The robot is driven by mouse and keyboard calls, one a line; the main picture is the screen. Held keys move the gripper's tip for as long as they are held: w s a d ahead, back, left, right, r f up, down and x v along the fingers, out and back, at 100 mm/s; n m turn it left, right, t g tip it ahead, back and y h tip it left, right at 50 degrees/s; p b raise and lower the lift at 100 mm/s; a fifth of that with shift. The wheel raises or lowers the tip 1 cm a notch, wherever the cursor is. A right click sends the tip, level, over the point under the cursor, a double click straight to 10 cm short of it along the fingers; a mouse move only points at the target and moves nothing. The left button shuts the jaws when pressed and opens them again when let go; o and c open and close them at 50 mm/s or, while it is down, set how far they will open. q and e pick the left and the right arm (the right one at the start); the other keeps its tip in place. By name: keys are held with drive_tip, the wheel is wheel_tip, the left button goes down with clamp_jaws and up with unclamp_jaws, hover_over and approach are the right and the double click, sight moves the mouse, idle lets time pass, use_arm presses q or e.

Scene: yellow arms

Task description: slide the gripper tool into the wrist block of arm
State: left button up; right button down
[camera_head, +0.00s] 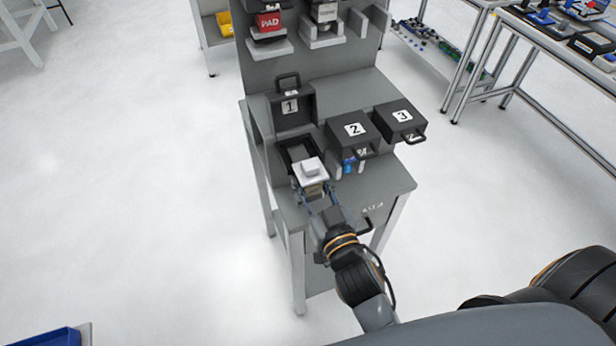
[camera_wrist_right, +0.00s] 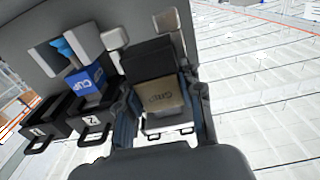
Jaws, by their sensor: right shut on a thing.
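The gripper tool (camera_head: 311,168) has a white top plate and a tan body. My right gripper (camera_head: 314,190) is shut on it at the front of open box 1 (camera_head: 291,108). In the right wrist view, the tool's tan, lettered face (camera_wrist_right: 160,98) sits between the two fingers of my right gripper (camera_wrist_right: 162,108). I cannot tell whether the tool still touches the box. The arm's wrist block cannot be made out. My left gripper is not in view.
Closed boxes 2 (camera_head: 354,131) and 3 (camera_head: 401,118) stand to the right on the grey stand (camera_head: 385,185). A blue block lettered CUP (camera_wrist_right: 86,80) shows in the wrist view. A red PAD tool (camera_head: 268,23) sits higher up. Open floor lies left.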

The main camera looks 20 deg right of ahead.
drive_tip(key=shift+s+d+r, duration=0.1)
drive_tip(key=shift+s, duration=2.95)
drive_tip(key=s+r+p, duration=0.1)
drive_tip(key=s+r, duration=0.1)
drive_tip(key=s, duration=0.8)
drive_tip(key=shift+d, duration=0.2)
drive_tip(key=w+d+b, duration=0.2)
drive_tip(key=w+d, duration=0.1)
drive_tip(key=w, duration=0.5)
drive_tip(key=shift+r+h, duration=0.3)
drive_tip(key=shift+r, duration=0.05)
